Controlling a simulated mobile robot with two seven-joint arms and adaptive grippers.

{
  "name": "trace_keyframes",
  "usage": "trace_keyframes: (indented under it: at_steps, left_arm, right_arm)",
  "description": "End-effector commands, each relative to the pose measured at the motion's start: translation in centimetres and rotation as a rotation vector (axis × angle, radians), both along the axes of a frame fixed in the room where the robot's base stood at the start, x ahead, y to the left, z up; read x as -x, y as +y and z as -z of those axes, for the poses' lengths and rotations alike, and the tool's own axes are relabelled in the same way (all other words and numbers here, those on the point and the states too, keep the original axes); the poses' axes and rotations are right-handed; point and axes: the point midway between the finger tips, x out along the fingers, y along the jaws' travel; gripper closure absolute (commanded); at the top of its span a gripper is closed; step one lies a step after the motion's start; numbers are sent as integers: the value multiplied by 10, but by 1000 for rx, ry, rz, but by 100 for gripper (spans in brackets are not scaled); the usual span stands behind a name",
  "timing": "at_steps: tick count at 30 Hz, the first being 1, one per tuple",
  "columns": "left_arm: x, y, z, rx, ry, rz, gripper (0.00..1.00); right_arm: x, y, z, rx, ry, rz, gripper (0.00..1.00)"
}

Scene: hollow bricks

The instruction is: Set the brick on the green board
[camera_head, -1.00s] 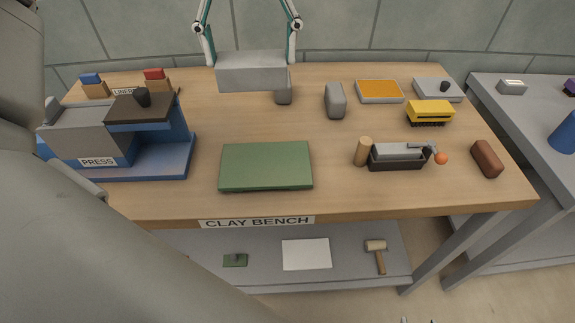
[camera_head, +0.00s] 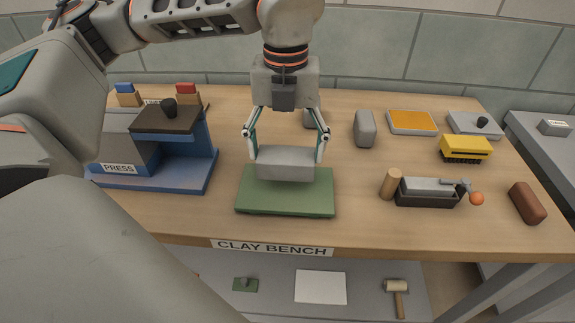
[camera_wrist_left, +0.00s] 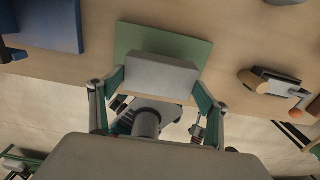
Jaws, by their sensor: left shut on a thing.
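The grey brick (camera_head: 285,164) is between the two fingers of my left gripper (camera_head: 286,150), which is shut on it. The brick is over the back half of the green board (camera_head: 286,199), level and roughly in line with it. I cannot tell for sure whether it touches the board. My right gripper is not in view.
The blue and grey press (camera_head: 190,178) stands left of the board. A wooden cylinder (camera_head: 390,184) and a dark box with a grey top (camera_head: 428,197) are to the right. Grey lumps (camera_head: 364,128) stand behind. A yellow brush (camera_head: 465,149) and brown block (camera_head: 527,203) lie farther right.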

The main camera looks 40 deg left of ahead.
Motion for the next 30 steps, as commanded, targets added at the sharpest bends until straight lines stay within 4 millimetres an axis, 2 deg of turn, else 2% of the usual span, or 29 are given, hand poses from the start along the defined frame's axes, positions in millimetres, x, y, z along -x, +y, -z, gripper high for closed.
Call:
trace_keyframes:
  at_steps: [5, 12, 24, 25, 26, 30]
  left_arm:
    - [0, 0, 11, 1, -1, 0, 61]
    - [0, 0, 43, 1, -1, 0, 61]
    - [0, 0, 47, 1, -2, 0, 61]
    - [0, 0, 46, 1, -1, 0, 16]
    - [0, 0, 46, 0, -1, 0, 8]
    - [0, 0, 46, 0, -1, 0, 7]
  right_arm:
    - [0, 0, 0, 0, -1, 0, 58]
    - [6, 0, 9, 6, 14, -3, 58]
    - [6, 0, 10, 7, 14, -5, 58]
    - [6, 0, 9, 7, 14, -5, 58]
    - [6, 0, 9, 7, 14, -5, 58]
    - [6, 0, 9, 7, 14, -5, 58]
